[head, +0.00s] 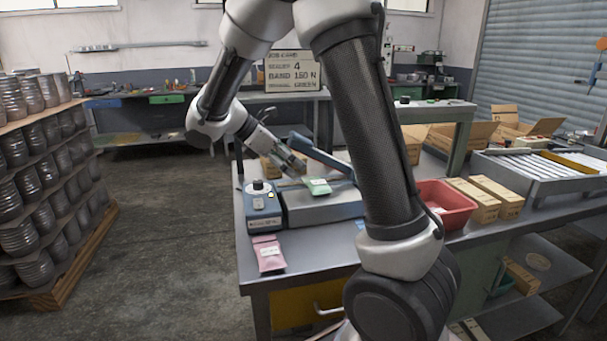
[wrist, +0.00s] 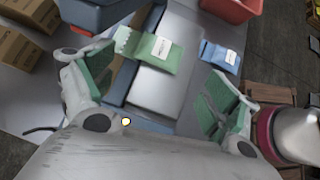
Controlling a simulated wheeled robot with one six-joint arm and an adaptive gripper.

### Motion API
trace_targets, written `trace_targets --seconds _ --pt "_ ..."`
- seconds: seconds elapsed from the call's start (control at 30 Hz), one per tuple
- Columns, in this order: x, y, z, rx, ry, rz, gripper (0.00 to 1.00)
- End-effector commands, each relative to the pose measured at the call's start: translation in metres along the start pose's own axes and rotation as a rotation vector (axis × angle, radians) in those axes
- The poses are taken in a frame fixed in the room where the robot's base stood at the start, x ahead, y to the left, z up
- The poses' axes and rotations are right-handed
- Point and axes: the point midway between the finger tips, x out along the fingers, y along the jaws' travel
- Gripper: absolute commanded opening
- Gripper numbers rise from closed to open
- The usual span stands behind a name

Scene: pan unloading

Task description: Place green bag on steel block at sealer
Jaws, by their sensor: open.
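The green bag (head: 317,186) with a white label lies on the steel block (head: 322,206) beside the blue sealer (head: 263,208) on the bench. In the wrist view the green bag (wrist: 158,53) lies across the far end of the steel block (wrist: 155,92), partly over its edge. My gripper (wrist: 160,95) is open with its green-padded fingers wide apart, and nothing is between them. In the head view my gripper (head: 298,165) is close to the bag, coming in from the upper left. Whether a finger touches the bag cannot be told.
A pink bag (head: 268,254) lies on the bench in front of the sealer. A blue bag (wrist: 220,55) lies right of the block in the wrist view. A red bin (head: 445,203) and cardboard boxes (head: 488,200) stand to the right. A job card sign (head: 292,72) stands behind.

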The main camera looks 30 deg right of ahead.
Motion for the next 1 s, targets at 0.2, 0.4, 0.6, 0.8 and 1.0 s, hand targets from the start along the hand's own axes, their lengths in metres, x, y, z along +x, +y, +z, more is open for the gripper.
trace_targets --seconds 0.2,0.4,0.6,0.8,1.0 --pt "-0.032 0.0 0.0 0.001 0.002 0.001 0.88" --pt "-0.033 -0.025 0.023 0.135 0.092 -0.022 0.88" --pt "-0.019 -0.105 0.068 0.574 0.376 -0.106 0.88" --pt "-0.01 -0.186 0.08 1.057 0.68 -0.216 0.88" --pt "-0.009 -0.23 0.073 1.378 0.891 -0.306 0.88"
